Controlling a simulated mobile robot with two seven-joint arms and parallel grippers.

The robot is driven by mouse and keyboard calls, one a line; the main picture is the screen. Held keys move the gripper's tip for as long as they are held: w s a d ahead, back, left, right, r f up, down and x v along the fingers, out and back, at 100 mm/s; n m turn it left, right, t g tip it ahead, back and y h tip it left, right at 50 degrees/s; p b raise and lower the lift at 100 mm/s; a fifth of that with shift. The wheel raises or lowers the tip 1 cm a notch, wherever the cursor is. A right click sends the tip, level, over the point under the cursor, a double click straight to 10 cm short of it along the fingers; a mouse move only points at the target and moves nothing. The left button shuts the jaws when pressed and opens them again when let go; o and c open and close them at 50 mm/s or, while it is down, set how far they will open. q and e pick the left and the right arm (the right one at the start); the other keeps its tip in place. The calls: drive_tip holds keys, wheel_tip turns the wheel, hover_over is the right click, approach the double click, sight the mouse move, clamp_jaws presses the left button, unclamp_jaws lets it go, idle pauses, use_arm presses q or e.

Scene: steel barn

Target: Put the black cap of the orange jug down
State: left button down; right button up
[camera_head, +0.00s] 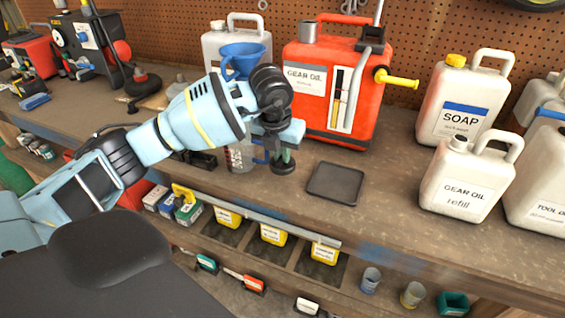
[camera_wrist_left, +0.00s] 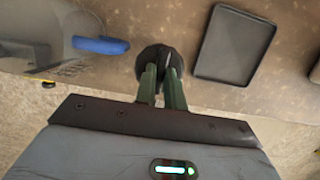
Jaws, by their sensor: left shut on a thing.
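The orange jug (camera_head: 305,108), labelled GEAR OIL, stands upright at the back of the bench, with a bare grey neck (camera_head: 309,33) at its top left. My left gripper (camera_head: 284,153) points down in front of it, shut on a round black cap (camera_head: 283,168). The left wrist view shows the cap (camera_wrist_left: 152,58) between the fingertips (camera_wrist_left: 161,80), partly hidden by them. The cap is low over the bench, left of a flat black tray (camera_head: 335,184); I cannot tell whether it touches the wood. My right gripper is not in view.
A clear measuring jug with a blue handle (camera_wrist_left: 100,45) stands close left of the cap. The black tray (camera_wrist_left: 235,45) is empty. White jugs, including the refill jug (camera_head: 463,182), stand at the right. Bare bench lies around the tray; its front edge is near.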

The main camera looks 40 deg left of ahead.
sight(283, 164)
use_arm(q)
drive_tip(key=shift+x, duration=1.75)
drive_tip(key=shift+s+d+f, duration=0.15)
drive_tip(key=shift+f, duration=0.1)
drive_tip(key=c, duration=1.5)
unclamp_jaws()
drive_tip(key=p+v, duration=0.1)
drive_tip(key=v, duration=1.1)
drive_tip(key=shift+r, duration=0.2)
drive_tip(key=shift+d, duration=0.1)
